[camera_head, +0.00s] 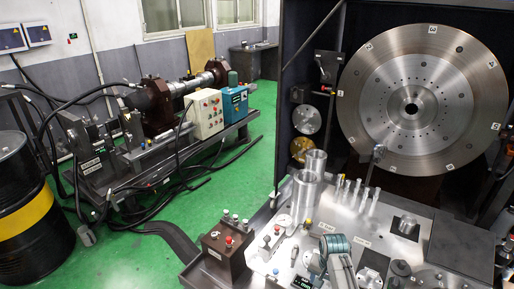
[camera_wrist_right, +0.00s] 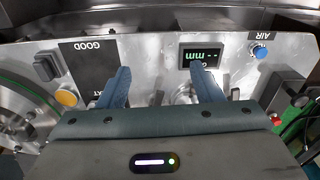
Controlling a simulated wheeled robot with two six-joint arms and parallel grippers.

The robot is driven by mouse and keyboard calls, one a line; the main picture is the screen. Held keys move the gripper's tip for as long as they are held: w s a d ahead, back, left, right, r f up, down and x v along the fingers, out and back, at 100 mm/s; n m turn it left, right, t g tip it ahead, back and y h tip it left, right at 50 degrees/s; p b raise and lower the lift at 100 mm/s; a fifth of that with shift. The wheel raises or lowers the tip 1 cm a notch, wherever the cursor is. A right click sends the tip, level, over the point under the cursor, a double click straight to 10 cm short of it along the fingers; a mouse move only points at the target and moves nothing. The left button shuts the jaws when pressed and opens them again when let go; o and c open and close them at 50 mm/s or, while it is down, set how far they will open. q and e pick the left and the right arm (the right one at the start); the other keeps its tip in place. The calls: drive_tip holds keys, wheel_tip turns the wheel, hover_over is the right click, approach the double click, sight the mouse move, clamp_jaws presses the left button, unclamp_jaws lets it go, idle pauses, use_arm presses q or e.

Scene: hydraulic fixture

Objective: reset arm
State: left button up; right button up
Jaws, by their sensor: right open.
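My right gripper (camera_wrist_right: 163,70) shows in the right wrist view. Its two blue-grey fingers are spread wide, with nothing between them. They point at a light metal panel (camera_wrist_right: 145,52) that appears upside down, with a lit digital display (camera_wrist_right: 200,55) close to the right finger's tip. Whether the fingers touch the panel, I cannot tell. A round metal part behind the fingers is partly hidden.
The panel also has a black GOOD plate (camera_wrist_right: 88,68), a yellow button (camera_wrist_right: 66,97) and a blue AIR knob (camera_wrist_right: 260,52). In the head view, a large metal disc (camera_head: 380,92) stands behind a crowded metal worktop (camera_head: 395,243) with two cylinders (camera_head: 305,195).

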drive_tip(key=s+d+n+t, duration=0.1)
drive_tip(key=s+d+n, duration=0.25)
drive_tip(key=s, duration=1.25)
drive_tip(key=s+d+r+n+t, duration=0.1)
drive_tip(key=s+r+n, duration=0.1)
drive_tip(key=s+r, duration=0.5)
drive_tip(key=s+d+r+n+t, duration=0.15)
drive_tip(key=s+r, duration=0.25)
drive_tip(key=s, duration=0.7)
wheel_tip(320, 180, down, 35)
drive_tip(key=d+g+h+b, duration=0.1)
drive_tip(key=d+g+b, duration=0.1)
drive_tip(key=b, duration=0.3)
use_arm(q)
wheel_tip(320, 180, down, 9)
drive_tip(key=b, duration=0.3)
drive_tip(key=shift+s+b, duration=0.35)
drive_tip(key=shift+b, duration=0.05)
use_arm(e)
drive_tip(key=s+f, duration=0.9)
drive_tip(key=f, duration=0.3)
drive_tip(key=s+d+f, duration=0.1)
drive_tip(key=s+f, duration=0.9)
drive_tip(key=f, duration=0.2)
drive_tip(key=shift+m+g, duration=0.3)
drive_tip(key=shift+g, duration=0.05)
